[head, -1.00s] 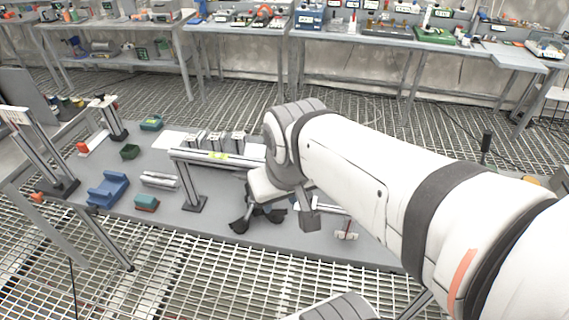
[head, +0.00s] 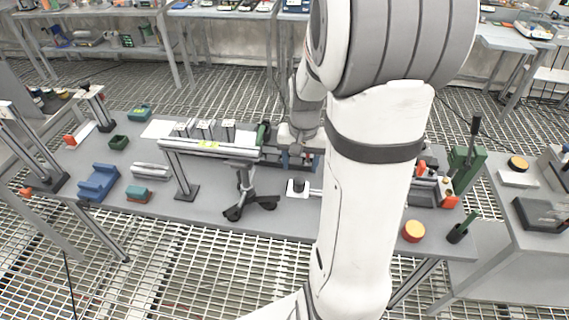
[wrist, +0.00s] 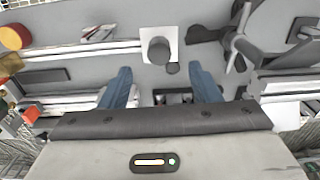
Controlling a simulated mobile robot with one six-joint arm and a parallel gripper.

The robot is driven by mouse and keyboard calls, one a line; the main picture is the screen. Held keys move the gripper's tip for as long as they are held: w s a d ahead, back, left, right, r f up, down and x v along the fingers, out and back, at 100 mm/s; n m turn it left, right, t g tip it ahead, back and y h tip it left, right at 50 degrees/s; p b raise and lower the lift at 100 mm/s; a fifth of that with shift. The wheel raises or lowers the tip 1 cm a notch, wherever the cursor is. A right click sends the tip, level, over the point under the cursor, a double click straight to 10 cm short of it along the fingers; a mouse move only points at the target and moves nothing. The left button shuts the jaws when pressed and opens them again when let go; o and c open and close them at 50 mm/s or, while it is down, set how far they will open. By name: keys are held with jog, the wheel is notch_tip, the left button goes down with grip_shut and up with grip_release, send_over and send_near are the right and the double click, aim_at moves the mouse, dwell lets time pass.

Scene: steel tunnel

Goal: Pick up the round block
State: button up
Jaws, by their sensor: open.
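A short dark grey round block (head: 298,186) stands upright on a small white plate on the grey bench. In the wrist view the round block (wrist: 159,50) is near the top middle, in front of and between the spread fingertips, apart from both. My gripper (wrist: 160,68) is open and empty, with two blue fingers. In the head view my gripper (head: 297,162) is just behind the block, partly hidden by my arm. An orange-topped round piece (head: 413,231) sits at the bench's front right; it also shows in the wrist view (wrist: 12,37).
A black-footed stand (head: 250,205) is just left of the block. A metal rail frame (head: 210,150) stands further left. A green press (head: 466,168) and a dark cup (head: 457,233) are at the right end.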

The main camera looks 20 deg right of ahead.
aim_at(299, 180)
jog(key=shift+w+d+f+p, duration=0.15)
jog(key=shift+f+p, duration=0.3)
jog(key=shift+f, duration=1.6)
jog(key=shift+w+f+p, duration=0.1)
jog(key=shift+f+p, duration=0.3)
jog(key=shift+f, duration=1.6)
jog(key=shift+c, duration=0.6)
jog(key=c, duration=1.1)
